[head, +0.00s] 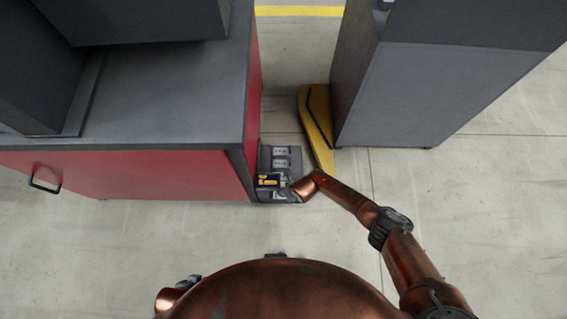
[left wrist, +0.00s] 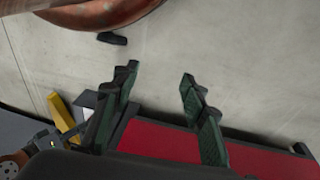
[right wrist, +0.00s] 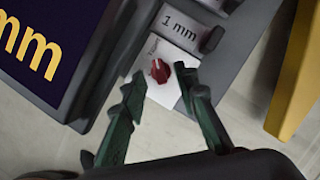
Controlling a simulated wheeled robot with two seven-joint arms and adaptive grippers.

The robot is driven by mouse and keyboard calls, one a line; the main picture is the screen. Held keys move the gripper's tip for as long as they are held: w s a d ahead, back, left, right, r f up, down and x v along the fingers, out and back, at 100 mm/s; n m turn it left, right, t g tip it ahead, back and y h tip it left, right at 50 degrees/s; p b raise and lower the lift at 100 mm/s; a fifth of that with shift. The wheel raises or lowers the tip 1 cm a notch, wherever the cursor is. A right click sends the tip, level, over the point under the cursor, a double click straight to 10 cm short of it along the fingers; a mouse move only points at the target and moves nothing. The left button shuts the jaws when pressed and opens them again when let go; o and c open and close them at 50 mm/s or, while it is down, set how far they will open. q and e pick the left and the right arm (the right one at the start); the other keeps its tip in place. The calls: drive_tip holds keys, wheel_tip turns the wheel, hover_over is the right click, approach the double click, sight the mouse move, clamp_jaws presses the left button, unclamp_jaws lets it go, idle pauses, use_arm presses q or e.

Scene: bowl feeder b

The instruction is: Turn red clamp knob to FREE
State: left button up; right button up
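The red clamp knob (right wrist: 160,71) shows in the right wrist view, on a white label plate (right wrist: 160,88) of a grey panel. A pointer mark shows on the knob, but the label's words are too small to read. My right gripper (right wrist: 165,92) is open, with its two fingertips on either side of the knob and nothing between them that it grips. In the head view my right gripper (head: 284,186) is small at the panel, and the knob is hidden there. My left gripper (left wrist: 158,78) is open and empty, above the floor near the red cabinet.
A grey block marked "1 mm" (right wrist: 179,26) sits just beyond the knob, and a dark display with yellow "mm" digits (right wrist: 38,45) is at left. A red cabinet (head: 120,175) stands left of the panel; a yellow piece (head: 318,120) and grey cabinet (head: 400,100) are behind right.

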drive_tip(key=shift+b+x, duration=0.4)
drive_tip(key=shift+x, duration=0.4)
use_arm(q)
drive_tip(key=shift+w+d+f+t, duration=0.25)
drive_tip(key=shift+w+d+f, duration=0.15)
drive_tip(key=shift+w+f, duration=0.15)
drive_tip(key=shift+w+d+f+t, duration=0.25)
drive_tip(key=shift+w+d+f, duration=0.1)
drive_tip(key=shift+w+f, duration=0.15)
use_arm(e)
drive_tip(key=shift+c, duration=0.7)
clamp_jaws()
